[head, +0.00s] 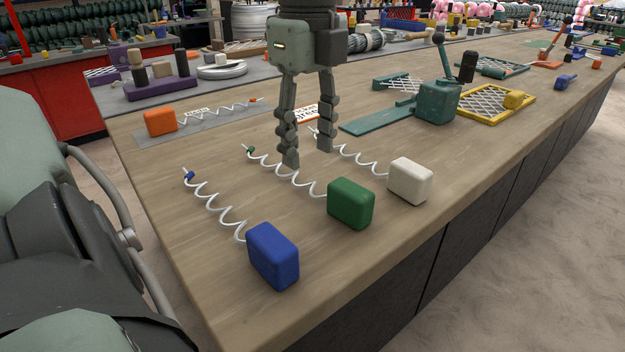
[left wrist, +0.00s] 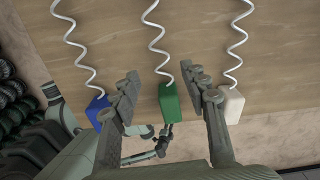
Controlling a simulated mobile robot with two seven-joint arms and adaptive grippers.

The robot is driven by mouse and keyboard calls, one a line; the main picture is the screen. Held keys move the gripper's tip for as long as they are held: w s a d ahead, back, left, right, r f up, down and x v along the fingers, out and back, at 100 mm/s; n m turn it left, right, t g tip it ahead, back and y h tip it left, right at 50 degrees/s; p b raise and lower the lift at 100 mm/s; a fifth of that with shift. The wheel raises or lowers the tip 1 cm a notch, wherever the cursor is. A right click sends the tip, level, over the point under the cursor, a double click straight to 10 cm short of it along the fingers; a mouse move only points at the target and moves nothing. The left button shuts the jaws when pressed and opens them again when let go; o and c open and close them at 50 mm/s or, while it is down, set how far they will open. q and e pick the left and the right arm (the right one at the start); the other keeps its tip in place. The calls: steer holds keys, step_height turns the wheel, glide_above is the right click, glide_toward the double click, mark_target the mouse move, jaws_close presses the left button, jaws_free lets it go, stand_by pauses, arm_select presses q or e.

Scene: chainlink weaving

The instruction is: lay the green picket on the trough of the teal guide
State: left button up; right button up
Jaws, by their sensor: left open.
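The green picket is a white coiled wire (head: 310,184) with a green block (head: 350,203) at its near end and a small green tip (head: 251,149) at its far end. It lies on the table between the blue and white ones. My left gripper (head: 307,157) is open and points down over the green picket's coil. In the left wrist view, the green block (left wrist: 169,103) and its wire show between the open fingers (left wrist: 160,73). The teal guide (head: 437,103) stands farther right, with a lever on its box and a flat teal trough (head: 378,118) running left from it.
A blue picket (head: 273,256) lies to the left and a white picket (head: 410,181) to the right, both close to the green one. An orange picket (head: 160,122) lies on a grey strip behind. The table's front edge is near the blocks.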

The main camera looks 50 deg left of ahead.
mark_target(312, 181)
arm_select(q)
steer(key=f, duration=0.5)
steer(key=shift+d+f, duration=0.15)
steer(key=shift+d, duration=0.1)
steer(key=shift+c, duration=0.3)
steer(key=shift+w, duration=0.1)
jaws_close()
